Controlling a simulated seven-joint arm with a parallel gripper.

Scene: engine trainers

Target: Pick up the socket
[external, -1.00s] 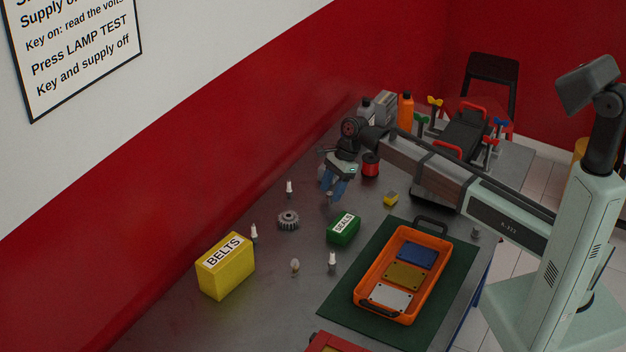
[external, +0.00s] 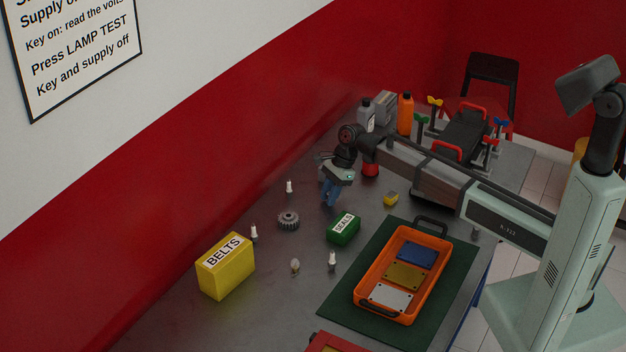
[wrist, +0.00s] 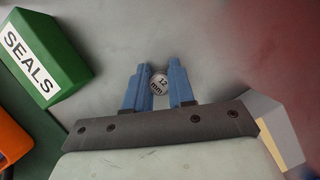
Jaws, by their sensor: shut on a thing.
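The socket (wrist: 159,84) is a small round silver-grey piece marked "12 mm", seen end-on in the wrist view. It sits between the two blue fingers of my gripper (wrist: 159,88), which is shut on it. In the external view my gripper (external: 329,201) points down at the bench, behind the green SEALS box. The socket is hidden by the fingers there, and I cannot tell whether it still touches the bench.
The green SEALS box (external: 343,229) stands close by, and a small yellow block (external: 391,198) lies to the right. A gear (external: 288,220), several spark plugs, a yellow BELTS box (external: 226,266) and an orange tray (external: 365,267) share the grey bench (external: 255,315).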

